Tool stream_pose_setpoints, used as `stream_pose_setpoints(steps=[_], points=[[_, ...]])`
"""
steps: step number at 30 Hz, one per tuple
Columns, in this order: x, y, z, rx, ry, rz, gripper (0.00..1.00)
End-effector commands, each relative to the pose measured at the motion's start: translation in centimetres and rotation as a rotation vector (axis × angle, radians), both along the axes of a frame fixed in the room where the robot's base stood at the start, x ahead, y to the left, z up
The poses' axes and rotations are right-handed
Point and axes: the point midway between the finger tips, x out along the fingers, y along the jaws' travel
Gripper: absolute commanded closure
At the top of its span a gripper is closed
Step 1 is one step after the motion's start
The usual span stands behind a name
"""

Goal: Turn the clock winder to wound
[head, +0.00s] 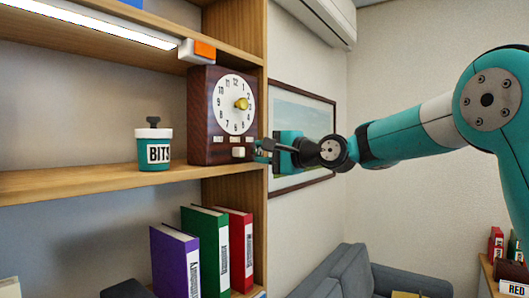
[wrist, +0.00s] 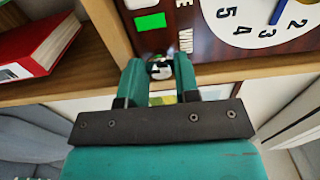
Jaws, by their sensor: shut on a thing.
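The clock (head: 200,130) is a dark wooden box with a white dial, standing upright at the right end of the shelf. My gripper (head: 262,151) reaches in from the right to the clock's lower right corner. In the wrist view, my gripper (wrist: 160,72) is shut on a small dark knob with light marks, the winder (wrist: 160,68), at the clock's lower edge. Partly cut-off lettering and a green patch (wrist: 150,22) show beside it on the clock (wrist: 208,47). The fingers hide part of the winder, and its setting cannot be read.
A teal BITS pot (head: 154,149) stands left of the clock on the wooden shelf (head: 90,184). Purple, green and red binders (head: 207,245) stand below. An orange and white box (head: 198,51) hangs above the clock. A framed picture (head: 305,105) is on the wall behind my gripper.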

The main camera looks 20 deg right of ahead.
Motion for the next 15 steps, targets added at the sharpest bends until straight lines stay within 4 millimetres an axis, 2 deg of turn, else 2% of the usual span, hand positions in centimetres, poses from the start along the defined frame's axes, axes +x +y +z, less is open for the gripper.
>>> stream_pose_setpoints(steps=[1,4,15], points=[[0.01,-0.02,-0.08,-0.001,0.002,0.000,0.68],[0.01,-0.02,-0.07,-0.001,0.002,0.000,0.46],[-0.45,-0.40,-0.12,-0.001,-0.001,-0.001,0.46]])
